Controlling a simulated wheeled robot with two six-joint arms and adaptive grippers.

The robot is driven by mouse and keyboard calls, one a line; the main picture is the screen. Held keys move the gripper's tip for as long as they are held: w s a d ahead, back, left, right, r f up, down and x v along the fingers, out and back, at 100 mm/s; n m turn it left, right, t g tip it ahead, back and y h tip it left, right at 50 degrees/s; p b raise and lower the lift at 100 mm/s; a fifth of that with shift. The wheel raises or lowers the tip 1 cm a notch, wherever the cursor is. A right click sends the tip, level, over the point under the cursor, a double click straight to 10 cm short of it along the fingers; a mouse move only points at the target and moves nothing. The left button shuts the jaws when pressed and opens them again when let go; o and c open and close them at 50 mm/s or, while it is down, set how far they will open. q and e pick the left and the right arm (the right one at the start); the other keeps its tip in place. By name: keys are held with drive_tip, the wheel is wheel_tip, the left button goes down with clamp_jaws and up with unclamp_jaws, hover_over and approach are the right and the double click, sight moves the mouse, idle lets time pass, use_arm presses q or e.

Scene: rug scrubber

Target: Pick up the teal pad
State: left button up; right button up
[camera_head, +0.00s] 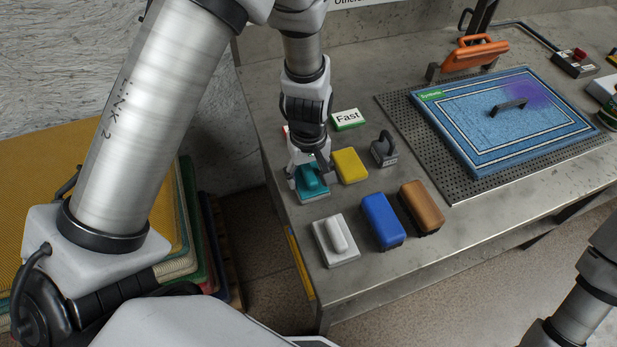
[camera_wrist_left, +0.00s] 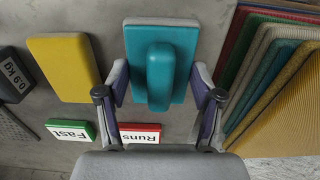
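The teal pad (camera_head: 312,183) lies on the grey metal table near its left edge. It is a flat block with a raised rounded handle on top. In the left wrist view the teal pad (camera_wrist_left: 161,75) fills the upper middle. My left gripper (camera_head: 310,170) is directly above the pad. In the wrist view its two fingers (camera_wrist_left: 160,95) are spread apart, one on each side of the handle, with visible gaps to it. Whether the fingertips touch the pad's base cannot be told. Only part of my right arm shows at the lower right, without its gripper.
A yellow pad (camera_head: 350,165) is close beside the teal one. White (camera_head: 336,241), blue (camera_head: 382,221) and brown (camera_head: 421,206) pads and a grey weight (camera_head: 384,150) stand nearby. A "Fast" sign (camera_head: 348,119) is behind. A blue rug (camera_head: 470,145) lies on a perforated mat at right.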

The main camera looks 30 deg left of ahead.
sight(309, 171)
idle(0.3)
use_arm(q)
drive_tip(key=shift+w+r, duration=0.1)
drive_tip(key=shift+r, duration=0.25)
wheel_tip(309, 171, up, 9)
drive_tip(key=shift+r, duration=0.1)
drive_tip(key=o, duration=0.3)
drive_tip(key=shift+c, duration=1.1)
